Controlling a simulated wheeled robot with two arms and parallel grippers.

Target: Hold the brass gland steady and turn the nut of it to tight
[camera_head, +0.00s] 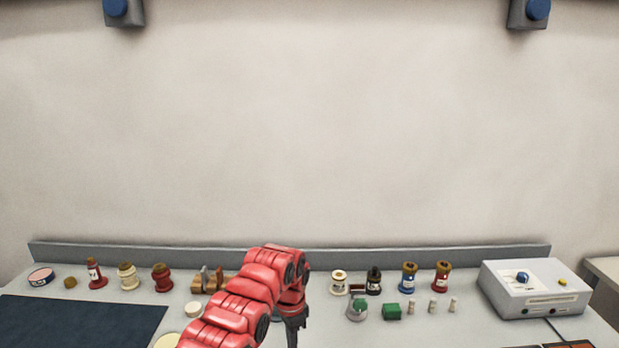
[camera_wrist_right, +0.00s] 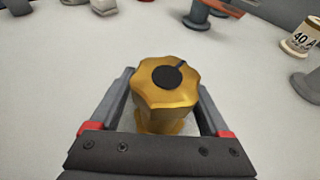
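The brass gland (camera_wrist_right: 165,112) stands upright on the pale bench in the right wrist view. Its lobed nut has a black centre and a dark mark on top. My right gripper (camera_wrist_right: 165,88) is open, with one grey finger on each side of the gland. Strips of bench show between the fingers and its body, so I see no firm grip. In the head view, the red arm coming in from the lower left looks like my left one. Its gripper (camera_head: 292,328) points down, seen edge-on at the bottom edge. I cannot make out the gland in the head view.
A white instrument box (camera_head: 535,289) stands at right and a dark mat (camera_head: 75,320) lies at left. A fuse marked 40 A (camera_wrist_right: 302,38) stands right of the gland.

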